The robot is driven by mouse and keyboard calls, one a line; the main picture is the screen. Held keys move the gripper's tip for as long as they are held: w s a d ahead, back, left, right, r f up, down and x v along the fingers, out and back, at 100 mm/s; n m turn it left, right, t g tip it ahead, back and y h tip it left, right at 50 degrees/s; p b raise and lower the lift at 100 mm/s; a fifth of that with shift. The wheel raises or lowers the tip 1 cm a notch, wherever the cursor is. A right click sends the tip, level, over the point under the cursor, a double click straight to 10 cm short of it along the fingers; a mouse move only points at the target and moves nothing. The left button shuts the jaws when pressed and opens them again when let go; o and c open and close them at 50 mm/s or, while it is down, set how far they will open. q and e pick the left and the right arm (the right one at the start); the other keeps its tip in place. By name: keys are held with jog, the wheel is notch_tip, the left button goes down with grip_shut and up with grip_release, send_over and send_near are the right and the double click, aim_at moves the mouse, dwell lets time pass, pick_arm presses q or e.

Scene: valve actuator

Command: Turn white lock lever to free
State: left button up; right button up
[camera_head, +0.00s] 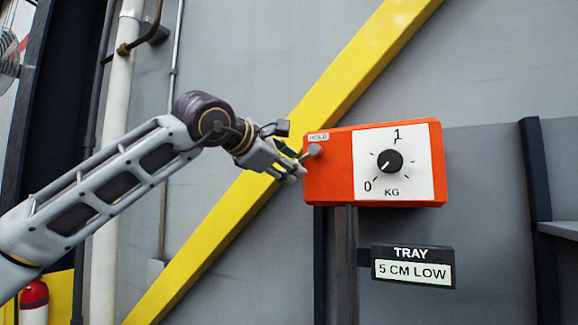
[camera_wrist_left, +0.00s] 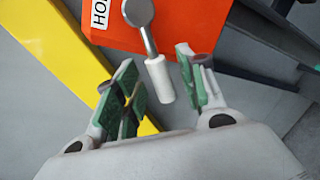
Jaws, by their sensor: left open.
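The white lock lever (camera_wrist_left: 159,80) shows in the left wrist view as a white cylinder on a grey metal arm with a round pivot. It hangs from the orange box (camera_wrist_left: 190,25), beside the HOLD label (camera_wrist_left: 101,13). In the head view the orange box (camera_head: 328,184) carries a grey pivot (camera_head: 315,150) at its left edge; the white handle is hard to make out there. My left gripper (camera_head: 290,170) is open at the box's left side. In the wrist view its green-padded fingers (camera_wrist_left: 160,88) stand on both sides of the white handle, apart from it. My right gripper is out of view.
A dial (camera_head: 390,161) marked 0, 1 and KG is on the box's white face. A sign (camera_head: 412,267) reading TRAY 5 CM LOW is below. A yellow diagonal beam (camera_head: 225,222) runs behind my left gripper. A dark post (camera_head: 343,265) stands under the box.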

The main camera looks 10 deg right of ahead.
pick_arm(q)
jog(key=v, duration=1.1)
jog(key=shift+s, duration=0.1)
dwell(0.5)
